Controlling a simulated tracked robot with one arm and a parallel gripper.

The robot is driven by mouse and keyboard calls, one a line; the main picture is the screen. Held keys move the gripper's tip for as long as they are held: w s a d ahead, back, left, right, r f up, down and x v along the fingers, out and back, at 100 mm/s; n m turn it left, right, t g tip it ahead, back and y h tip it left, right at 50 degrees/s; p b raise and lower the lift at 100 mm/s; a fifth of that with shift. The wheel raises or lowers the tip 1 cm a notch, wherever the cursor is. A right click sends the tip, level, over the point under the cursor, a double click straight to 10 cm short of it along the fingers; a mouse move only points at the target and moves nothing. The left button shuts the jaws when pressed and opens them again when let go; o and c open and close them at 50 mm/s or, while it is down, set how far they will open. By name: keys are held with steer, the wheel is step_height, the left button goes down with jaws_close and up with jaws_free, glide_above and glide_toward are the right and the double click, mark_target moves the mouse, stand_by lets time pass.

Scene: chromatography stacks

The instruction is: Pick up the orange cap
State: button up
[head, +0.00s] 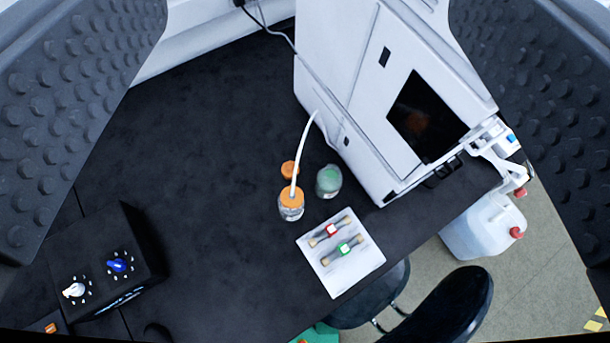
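A small orange cap (289,170) lies on the black bench, just behind a clear bottle (291,207) that has its own orange top (292,195). A white tube (304,145) runs from that bottle's top up to the white instrument and passes close to the loose cap. My gripper (308,120) shows as two dark, studded fingers at the left and right edges of the view. The fingers are wide apart, with nothing held between them. The cap lies on the bench beyond them, near the middle of the gap.
A green-topped bottle (328,181) stands right of the cap. A white tray (357,274) with two small columns lies in front. The white instrument (350,80) rises behind right. A black control box (105,262) stands at left. The bench left of the cap is clear.

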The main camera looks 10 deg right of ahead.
steer(key=n+g+b, duration=0.5)
steer(key=n+g, duration=1)
steer(key=n, duration=0.4)
glide_above(292, 166)
step_height(292, 166, down, 58)
steer(key=f, duration=0.4)
steer(key=f+b, duration=0.1)
steer(key=f, duration=0.4)
steer(key=shift+s+a+f, duration=0.1)
steer(key=shift+a+f, duration=0.05)
steer(key=shift+a, duration=0.05)
steer(key=shift+d+f, duration=0.15)
steer(key=shift+f, duration=2.45)
steer(key=c, duration=1)
